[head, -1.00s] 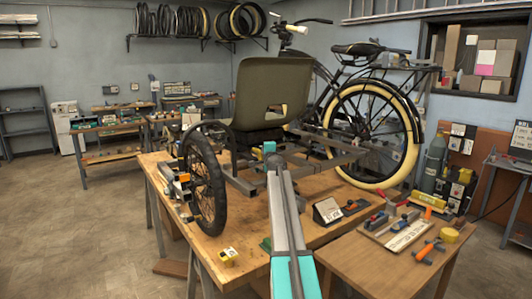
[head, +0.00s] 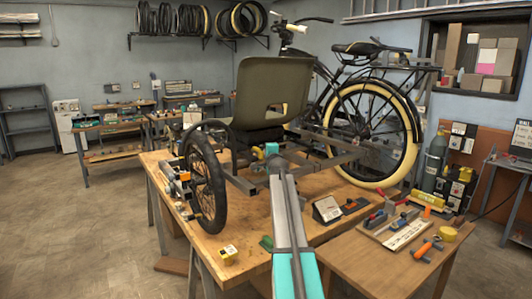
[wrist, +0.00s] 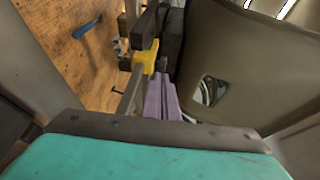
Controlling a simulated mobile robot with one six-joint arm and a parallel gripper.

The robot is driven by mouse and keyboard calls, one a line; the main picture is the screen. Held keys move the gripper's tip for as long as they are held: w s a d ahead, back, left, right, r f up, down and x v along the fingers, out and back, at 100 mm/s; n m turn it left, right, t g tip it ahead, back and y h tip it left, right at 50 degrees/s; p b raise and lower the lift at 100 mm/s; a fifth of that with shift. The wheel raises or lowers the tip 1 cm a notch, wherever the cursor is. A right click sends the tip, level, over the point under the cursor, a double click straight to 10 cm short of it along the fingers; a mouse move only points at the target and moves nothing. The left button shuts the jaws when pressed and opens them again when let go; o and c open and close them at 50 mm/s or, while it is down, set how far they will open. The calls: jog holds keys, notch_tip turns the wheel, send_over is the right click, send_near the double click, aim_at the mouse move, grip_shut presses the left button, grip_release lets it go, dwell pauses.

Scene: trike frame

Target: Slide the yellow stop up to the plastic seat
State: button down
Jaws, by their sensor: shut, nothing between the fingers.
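The yellow stop (wrist: 148,57) sits on a grey metal rail (wrist: 130,95) in the wrist view. In the head view a small yellow patch, likely the stop (head: 257,153), shows just left of my teal wrist. The olive plastic seat (head: 268,85) stands above the frame; in the wrist view its shell (wrist: 235,65) fills the right side. My gripper (wrist: 160,80) shows as two pale purple fingers, shut together and empty. Their tips are close beside the stop; I cannot tell whether they touch it. The head view hides the fingers behind my arm.
The trike's left wheel (head: 205,185) and the wooden bench (head: 250,232) lie around the frame. Dark blocks (wrist: 145,28) stand just beyond the stop. A black and cream bicycle (head: 375,125) is behind. A side table (head: 385,262) with tools is at right.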

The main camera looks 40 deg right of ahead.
jog(key=shift+b+v, duration=0.65)
jog(key=shift+v, duration=3.7)
jog(key=shift+f, duration=0.15)
